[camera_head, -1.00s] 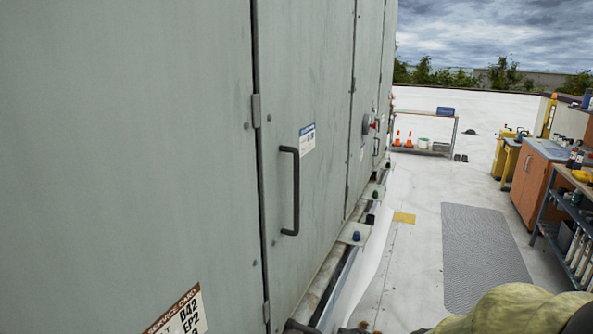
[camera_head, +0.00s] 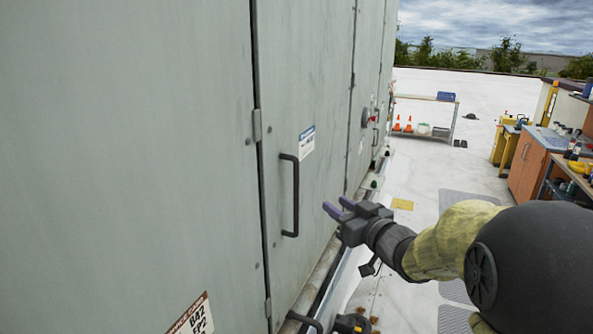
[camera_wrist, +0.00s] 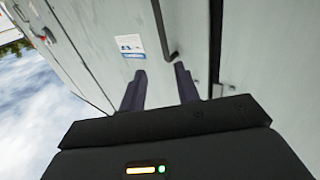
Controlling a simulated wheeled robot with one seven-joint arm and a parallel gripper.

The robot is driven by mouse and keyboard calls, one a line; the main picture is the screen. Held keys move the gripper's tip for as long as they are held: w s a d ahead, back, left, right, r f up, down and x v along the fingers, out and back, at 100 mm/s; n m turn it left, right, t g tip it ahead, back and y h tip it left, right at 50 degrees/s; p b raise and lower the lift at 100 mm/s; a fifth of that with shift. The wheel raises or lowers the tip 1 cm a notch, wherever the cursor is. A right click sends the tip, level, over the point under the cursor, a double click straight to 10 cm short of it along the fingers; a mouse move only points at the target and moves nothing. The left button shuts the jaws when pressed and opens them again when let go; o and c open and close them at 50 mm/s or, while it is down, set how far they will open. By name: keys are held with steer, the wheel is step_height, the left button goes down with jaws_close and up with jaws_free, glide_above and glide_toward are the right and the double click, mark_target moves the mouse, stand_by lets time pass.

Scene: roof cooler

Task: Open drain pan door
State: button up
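The grey door panel (camera_head: 318,130) stands shut in the cabinet wall, with hinges along its left edge. A black vertical bar handle (camera_head: 294,197) is fixed on it, below and left of a small white and blue label (camera_head: 306,141). My gripper (camera_head: 340,209) is open and empty, just right of the handle and apart from it, near its lower half. In the wrist view, my two purple-grey fingers (camera_wrist: 160,88) are spread apart, and the handle (camera_wrist: 163,30) shows beyond them. Which panel is the drain pan door is not marked legibly.
A service card (camera_head: 190,318) is on the left panel. A shelf with cones (camera_head: 425,115) stands far back. An orange cabinet (camera_head: 530,165) and workbench are at right. Grey mats lie on the white roof, which has open floor between. A ledge with fittings runs along the cabinet's base.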

steer(key=shift+a+r, duration=0.15)
steer(key=shift+a, duration=0.05)
steer(key=p, duration=0.7)
glide_toward(298, 178)
steer(key=x, duration=0.9)
steer(key=shift+w+a+r, duration=0.1)
steer(key=shift+w+a, duration=0.05)
steer(key=shift+w, duration=0.05)
steer(key=shift+w+a, duration=0.45)
steer(key=shift+w, duration=0.1)
jaws_close()
